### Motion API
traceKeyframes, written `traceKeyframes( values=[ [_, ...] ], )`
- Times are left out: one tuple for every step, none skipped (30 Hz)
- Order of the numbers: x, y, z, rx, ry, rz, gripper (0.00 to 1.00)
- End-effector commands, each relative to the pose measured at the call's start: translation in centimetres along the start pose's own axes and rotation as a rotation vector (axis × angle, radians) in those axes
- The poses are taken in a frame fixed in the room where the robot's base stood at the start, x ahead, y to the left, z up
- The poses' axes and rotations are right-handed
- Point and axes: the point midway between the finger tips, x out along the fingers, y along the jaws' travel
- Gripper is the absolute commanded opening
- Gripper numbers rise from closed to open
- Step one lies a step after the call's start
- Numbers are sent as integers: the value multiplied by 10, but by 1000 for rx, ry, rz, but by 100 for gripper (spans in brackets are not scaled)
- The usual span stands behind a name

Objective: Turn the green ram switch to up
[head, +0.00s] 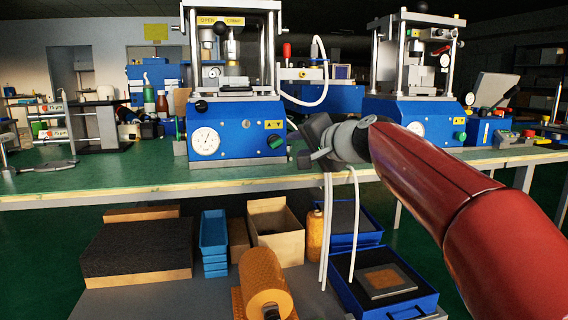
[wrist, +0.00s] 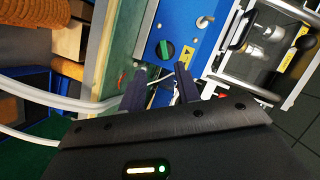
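The green ram switch (head: 276,141) is a round knob low on the right of the front left press's blue base (head: 235,140), below a yellow label. In the wrist view the green switch (wrist: 164,50) shows on the blue panel just beyond the fingertips, between their directions. Which way its handle points I cannot tell surely. My gripper (head: 312,141) is to the right of the switch in the head view, apart from it. In the wrist view my gripper (wrist: 160,76) has its two dark fingers spread, with no object held between them.
White hoses (head: 326,220) hang by my gripper at the bench (head: 100,180) edge; a hose (wrist: 60,98) crosses near the fingers. A pressure gauge (head: 205,141) sits left on the base. A second press (head: 400,115) stands right. Boxes lie on the lower shelf.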

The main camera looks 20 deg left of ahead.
Motion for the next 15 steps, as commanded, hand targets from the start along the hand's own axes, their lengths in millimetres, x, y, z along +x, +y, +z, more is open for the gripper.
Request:
traceKeyframes(
  values=[
    [8,-1,1,11,0,-17,33],
    [10,-3,0,16,1,-23,33],
    [13,-5,0,20,2,-28,33],
    [16,-6,-1,21,2,-29,33],
    [19,-6,-1,22,2,-29,33],
    [23,-6,-1,22,1,-29,33],
    [27,-7,-1,22,1,-29,33],
    [32,-7,-1,22,1,-29,33],
    [39,-7,-1,21,1,-28,33],
    [44,-8,-1,20,1,-28,33],
    [50,-7,-1,19,0,-27,33],
    [56,-8,-1,19,1,-27,33],
    [60,-7,-1,20,1,-26,33],
    [64,-8,-1,19,1,-27,33],
    [70,-8,-1,20,1,-27,33]
  ],
)
